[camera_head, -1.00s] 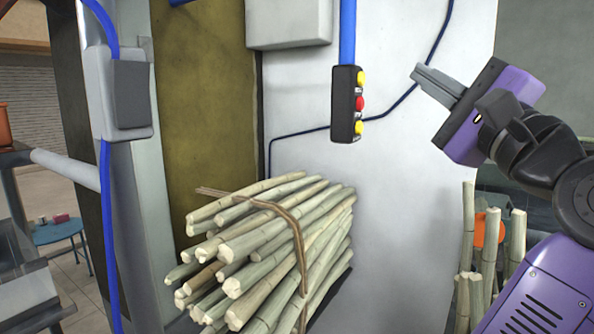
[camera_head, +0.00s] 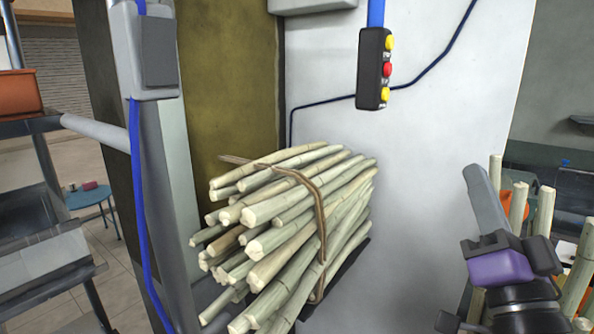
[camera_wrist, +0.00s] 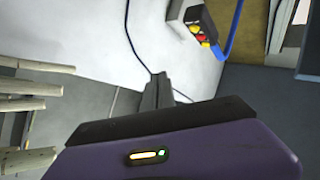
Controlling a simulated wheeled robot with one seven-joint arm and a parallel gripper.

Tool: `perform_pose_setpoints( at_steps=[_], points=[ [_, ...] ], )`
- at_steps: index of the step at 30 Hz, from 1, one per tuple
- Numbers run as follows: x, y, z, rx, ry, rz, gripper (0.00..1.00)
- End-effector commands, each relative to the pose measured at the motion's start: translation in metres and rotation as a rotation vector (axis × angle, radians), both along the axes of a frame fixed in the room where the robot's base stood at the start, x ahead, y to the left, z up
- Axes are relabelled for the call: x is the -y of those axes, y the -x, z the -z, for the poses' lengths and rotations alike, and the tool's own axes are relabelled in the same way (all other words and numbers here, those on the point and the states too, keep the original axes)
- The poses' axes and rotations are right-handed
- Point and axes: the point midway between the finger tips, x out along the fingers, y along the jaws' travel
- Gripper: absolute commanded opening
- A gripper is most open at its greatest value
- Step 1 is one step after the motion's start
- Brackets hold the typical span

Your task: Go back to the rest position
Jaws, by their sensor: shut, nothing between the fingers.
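My gripper (camera_head: 478,185) is at the lower right of the head view, pointing up and slightly left. Its grey fingers are together and hold nothing. In the wrist view the shut fingers (camera_wrist: 157,88) show beyond the purple gripper body, in front of the pale wall. The gripper is apart from everything around it. A hanging button box (camera_head: 374,68) with yellow and red buttons is above and to the left of it. The button box also shows at the top of the wrist view (camera_wrist: 193,20).
A tied bundle of cane (camera_head: 290,225) is left of my gripper. Upright cane stalks (camera_head: 519,205) stand close behind and to its right. A grey post with a switch box (camera_head: 146,48) and blue cable is at the left. The pale wall (camera_head: 430,130) between is clear.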

Motion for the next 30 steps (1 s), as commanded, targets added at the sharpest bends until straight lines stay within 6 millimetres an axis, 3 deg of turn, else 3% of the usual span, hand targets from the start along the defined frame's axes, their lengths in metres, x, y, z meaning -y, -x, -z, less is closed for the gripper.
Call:
perform_pose_setpoints(
  at_steps=[1,3,12,20,30],
  points=[
    [-0.001,0.007,0.022,-0.025,0.047,0.025,0.00],
    [-0.004,0.017,0.046,-0.047,0.115,0.060,0.00],
    [-0.013,0.075,0.145,-0.162,0.365,0.157,0.00],
    [-0.021,0.141,0.218,-0.284,0.531,0.183,0.00],
    [-0.031,0.242,0.296,-0.507,0.646,0.146,0.00]
  ],
)
